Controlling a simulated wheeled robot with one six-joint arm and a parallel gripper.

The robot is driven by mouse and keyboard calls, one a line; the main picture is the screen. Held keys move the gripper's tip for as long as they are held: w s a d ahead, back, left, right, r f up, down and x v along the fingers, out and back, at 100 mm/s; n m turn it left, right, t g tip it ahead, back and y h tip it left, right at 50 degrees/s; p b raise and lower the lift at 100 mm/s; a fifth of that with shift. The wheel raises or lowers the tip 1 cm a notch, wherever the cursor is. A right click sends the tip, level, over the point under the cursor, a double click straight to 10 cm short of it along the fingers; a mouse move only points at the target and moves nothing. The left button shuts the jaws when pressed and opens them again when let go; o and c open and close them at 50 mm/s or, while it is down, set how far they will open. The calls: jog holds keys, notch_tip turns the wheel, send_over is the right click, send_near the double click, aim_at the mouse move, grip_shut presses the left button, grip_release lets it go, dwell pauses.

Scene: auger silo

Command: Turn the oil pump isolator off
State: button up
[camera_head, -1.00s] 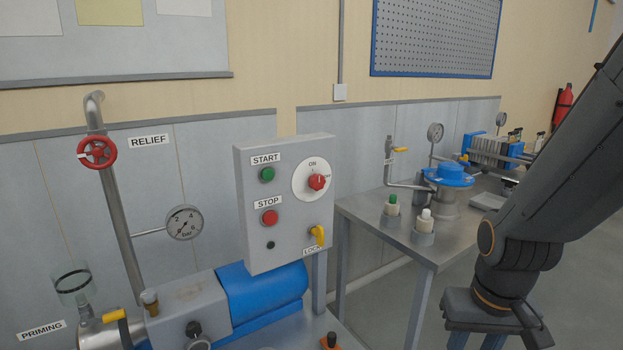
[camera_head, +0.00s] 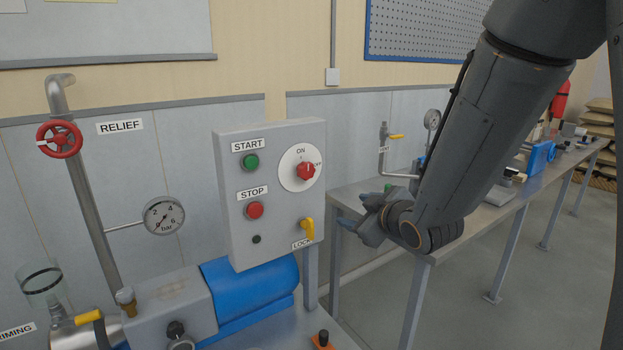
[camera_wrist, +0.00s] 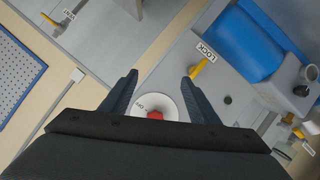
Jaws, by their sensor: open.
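The oil pump isolator is a red rotary knob (camera_head: 306,171) on a round white plate (camera_head: 289,180) marked ON at the top and OFF at the right. It is on the upper right of the grey control box (camera_head: 232,232). The knob's mark appears to point up toward ON. A yellow lock lever (camera_head: 308,230) is below it, over the LOCK label. My gripper (camera_head: 362,209) is right of the box, apart from it, over the bench. In the wrist view my gripper (camera_wrist: 160,78) is open and empty, with the red knob (camera_wrist: 155,115) showing between the finger bases, partly hidden.
A green START button (camera_head: 250,161) and red STOP button (camera_head: 255,210) are left of the knob. The blue pump motor (camera_head: 250,288) is below the box. A steel bench (camera_head: 352,200) stands at the right, behind my arm. Free air lies in front of the box.

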aim_at(309, 172)
jog(key=w+a+r+n+t+y, duration=0.1)
jog(key=a+r+n+t+y, duration=0.1)
jog(key=a+r+n+y, duration=0.4)
jog(key=shift+m+h, duration=0.3)
jog(key=shift+m, duration=0.3)
jog(key=x, duration=0.2)
jog(key=p+x, duration=0.1)
jog(key=x, duration=0.5)
jog(key=shift+s+a+r, duration=0.2)
jog(key=shift+a+r, duration=0.05)
jog(key=shift+r, duration=0.05)
jog(key=shift+d, duration=0.1)
jog(key=c, duration=1)
